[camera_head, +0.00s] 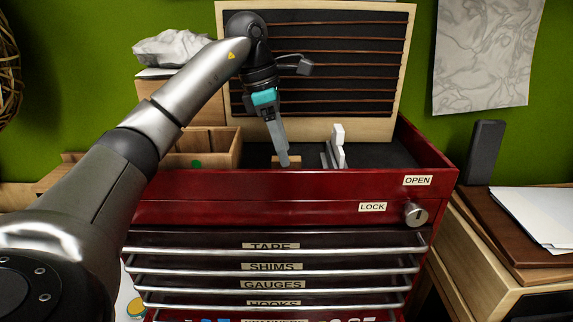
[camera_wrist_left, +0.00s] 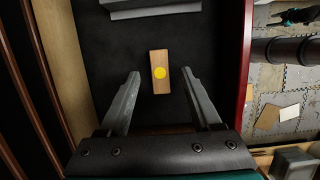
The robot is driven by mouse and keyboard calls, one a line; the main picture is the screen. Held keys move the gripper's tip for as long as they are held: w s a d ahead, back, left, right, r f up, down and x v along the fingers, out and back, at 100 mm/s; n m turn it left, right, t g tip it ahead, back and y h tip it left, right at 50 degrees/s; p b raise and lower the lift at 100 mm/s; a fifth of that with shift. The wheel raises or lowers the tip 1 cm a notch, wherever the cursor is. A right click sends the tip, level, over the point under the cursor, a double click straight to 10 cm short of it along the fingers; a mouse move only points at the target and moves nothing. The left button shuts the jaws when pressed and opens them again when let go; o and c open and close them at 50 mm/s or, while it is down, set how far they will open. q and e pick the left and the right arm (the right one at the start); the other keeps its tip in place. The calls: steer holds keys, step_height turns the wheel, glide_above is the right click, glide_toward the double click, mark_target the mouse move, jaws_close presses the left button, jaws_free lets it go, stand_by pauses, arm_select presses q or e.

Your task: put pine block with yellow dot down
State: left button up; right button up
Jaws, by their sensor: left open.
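The pine block with the yellow dot (camera_wrist_left: 160,84) lies flat, dot up, on the dark lining of the red chest's top tray (camera_head: 382,155). In the head view a little of the block (camera_head: 292,160) shows behind my left gripper (camera_head: 284,160), which reaches down into the tray. In the left wrist view the gripper's two fingers stand wide open, one on each side of the block. Clear gaps show between the block and both fingers. My right gripper is in neither view.
A white upright piece (camera_head: 337,146) stands in the tray right of the block. A wooden box (camera_head: 204,160) with a green dot is on the left. A wooden-framed slatted panel (camera_head: 399,75) rises behind. The tray's right part is bare.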

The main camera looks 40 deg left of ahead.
arm_select(q)
steer(key=shift+x, duration=0.9)
jaws_close()
